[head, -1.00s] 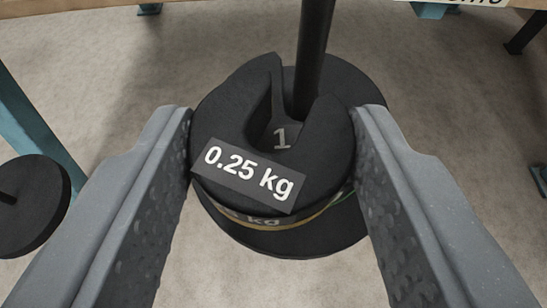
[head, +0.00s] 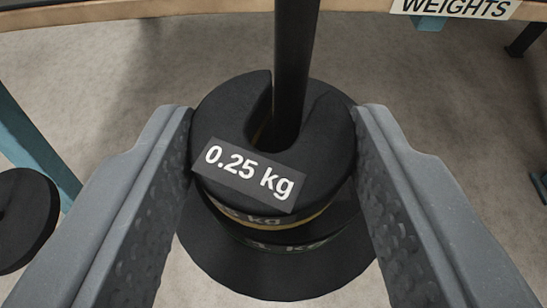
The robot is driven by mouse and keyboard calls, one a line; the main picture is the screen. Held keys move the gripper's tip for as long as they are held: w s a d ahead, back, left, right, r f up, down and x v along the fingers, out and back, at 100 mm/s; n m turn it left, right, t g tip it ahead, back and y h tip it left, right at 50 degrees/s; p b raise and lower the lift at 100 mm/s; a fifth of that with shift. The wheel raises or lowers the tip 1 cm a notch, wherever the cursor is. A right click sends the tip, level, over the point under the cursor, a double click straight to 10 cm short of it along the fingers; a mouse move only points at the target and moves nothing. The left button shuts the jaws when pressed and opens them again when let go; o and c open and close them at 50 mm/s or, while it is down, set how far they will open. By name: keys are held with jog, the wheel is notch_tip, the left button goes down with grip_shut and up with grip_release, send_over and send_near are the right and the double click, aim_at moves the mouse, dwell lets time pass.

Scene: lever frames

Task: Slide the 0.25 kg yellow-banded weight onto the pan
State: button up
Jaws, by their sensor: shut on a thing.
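The black slotted weight (head: 225,115) carries a "0.25 kg" label and sits between the two fingers of my gripper (head: 273,150), which is shut on it. A yellow band shows low on its front side. The upright black rod (head: 292,60) stands inside its slot, near the slot's inner end. Below it is another black weight with a partly hidden "kg" label (head: 290,246). A wide black pan (head: 275,278) lies under them. I cannot tell whether the held weight touches what is beneath it.
A wooden edge with a "WEIGHTS" sign (head: 455,8) runs along the top. A black disc (head: 25,220) is at the left by a teal leg (head: 35,150).

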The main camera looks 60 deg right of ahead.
jog(key=shift+w+d+p, duration=0.15)
jog(key=shift+d+p, duration=0.2)
jog(key=shift+d, duration=0.35)
dwell(0.4)
jog(key=shift+f, duration=0.35)
dwell(0.5)
jog(key=o, duration=1)
jog(key=shift+o, duration=0.2)
jog(key=shift+p+v, duration=0.55)
jog(key=shift+v, duration=2.95)
jog(key=shift+w, duration=0.1)
